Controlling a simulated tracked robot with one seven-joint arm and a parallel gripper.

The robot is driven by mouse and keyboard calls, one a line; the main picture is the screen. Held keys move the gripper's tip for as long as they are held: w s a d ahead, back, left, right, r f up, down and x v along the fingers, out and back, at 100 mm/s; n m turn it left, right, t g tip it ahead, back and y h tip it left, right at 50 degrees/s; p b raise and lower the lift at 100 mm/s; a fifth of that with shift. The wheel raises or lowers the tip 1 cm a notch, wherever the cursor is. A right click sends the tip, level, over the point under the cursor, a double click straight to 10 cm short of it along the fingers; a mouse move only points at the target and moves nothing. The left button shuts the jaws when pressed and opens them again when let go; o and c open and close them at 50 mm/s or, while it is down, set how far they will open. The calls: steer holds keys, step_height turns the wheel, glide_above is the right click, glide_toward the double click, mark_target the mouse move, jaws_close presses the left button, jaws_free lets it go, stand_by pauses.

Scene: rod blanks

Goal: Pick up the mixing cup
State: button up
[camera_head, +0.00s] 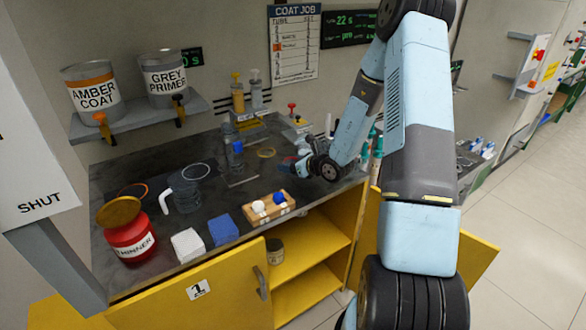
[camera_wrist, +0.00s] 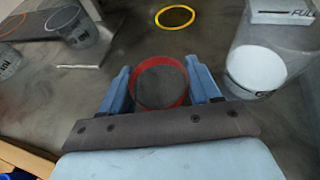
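A small round cup with a red rim and wall (camera_wrist: 160,103) sits between the two blue fingers of my gripper (camera_wrist: 160,85) in the wrist view. The fingers meet it on both sides with no visible gap. Its inside looks dark grey; I cannot tell whether that is its contents or its floor. In the head view my gripper (camera_head: 291,164) is low over the bench, right of the middle, with a trace of red at its fingers. Whether the cup touches the bench is hidden.
A red thinner can (camera_head: 130,240) stands at the front left. A clear vessel with a white base (camera_wrist: 256,72) stands close to the right finger.

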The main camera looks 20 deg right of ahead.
steer(key=c, duration=0.5)
